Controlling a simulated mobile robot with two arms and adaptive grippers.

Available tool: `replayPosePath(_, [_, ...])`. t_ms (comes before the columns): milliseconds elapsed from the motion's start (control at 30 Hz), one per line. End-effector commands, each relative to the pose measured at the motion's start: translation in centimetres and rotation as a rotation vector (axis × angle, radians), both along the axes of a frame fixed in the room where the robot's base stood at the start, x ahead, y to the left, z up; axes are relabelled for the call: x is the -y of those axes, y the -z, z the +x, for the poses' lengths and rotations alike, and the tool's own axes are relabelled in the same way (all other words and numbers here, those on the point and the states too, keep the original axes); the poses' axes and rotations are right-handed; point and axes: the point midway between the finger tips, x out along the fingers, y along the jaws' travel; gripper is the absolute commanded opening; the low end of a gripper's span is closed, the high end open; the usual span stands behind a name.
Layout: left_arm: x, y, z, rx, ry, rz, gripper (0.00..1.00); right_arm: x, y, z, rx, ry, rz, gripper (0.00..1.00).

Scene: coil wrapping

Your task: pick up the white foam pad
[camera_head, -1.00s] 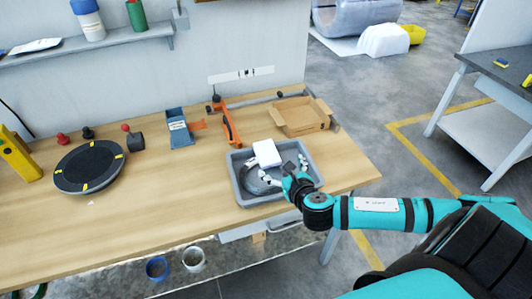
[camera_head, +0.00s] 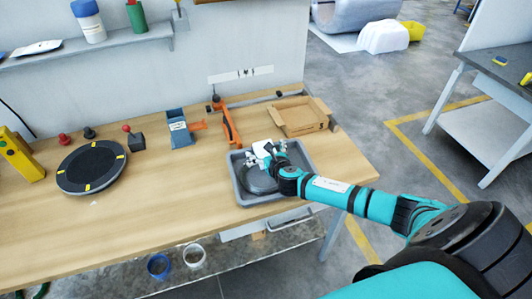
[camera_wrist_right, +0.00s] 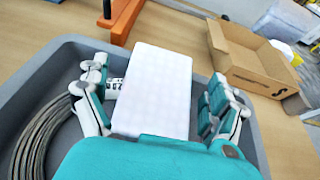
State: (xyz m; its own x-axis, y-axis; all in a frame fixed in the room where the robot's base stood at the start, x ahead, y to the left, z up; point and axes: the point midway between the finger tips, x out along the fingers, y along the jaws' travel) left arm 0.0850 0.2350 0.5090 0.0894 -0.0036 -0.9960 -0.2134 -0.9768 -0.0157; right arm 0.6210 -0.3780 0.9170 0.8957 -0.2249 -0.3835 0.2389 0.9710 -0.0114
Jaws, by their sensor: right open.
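The white foam pad (camera_wrist_right: 155,90) is a pale, flat rectangular block in the grey tray (camera_head: 238,190). In the right wrist view it lies between the two fingers of my right gripper (camera_wrist_right: 160,105), with a gap on its right side and a smaller one on its left. My right gripper is open, and in the head view (camera_head: 264,153) it is over the tray and covers part of the pad (camera_head: 262,146). A coil of grey cable (camera_wrist_right: 42,140) lies in the tray to the left of the pad. My left gripper is not seen.
An open cardboard box (camera_head: 298,117) stands behind the tray to the right. An orange clamp-like tool (camera_head: 228,125) and a blue dispenser (camera_head: 180,134) stand behind the tray. A round black turntable (camera_head: 90,168) is at the left. The table front between turntable and tray is clear.

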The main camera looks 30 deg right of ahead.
Motion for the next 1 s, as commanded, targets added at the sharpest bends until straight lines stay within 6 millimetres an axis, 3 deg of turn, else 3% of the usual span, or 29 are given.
replayPosePath(267, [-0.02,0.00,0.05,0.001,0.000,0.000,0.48,0.08,0.19,0.40,0.000,-0.001,-0.001,0.94])
replayPosePath(600, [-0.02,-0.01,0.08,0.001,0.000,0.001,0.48,0.09,0.19,0.37,0.000,0.000,0.000,0.55])
replayPosePath(1000, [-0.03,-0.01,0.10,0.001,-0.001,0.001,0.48,0.11,0.13,0.36,0.000,0.000,0.000,0.51])
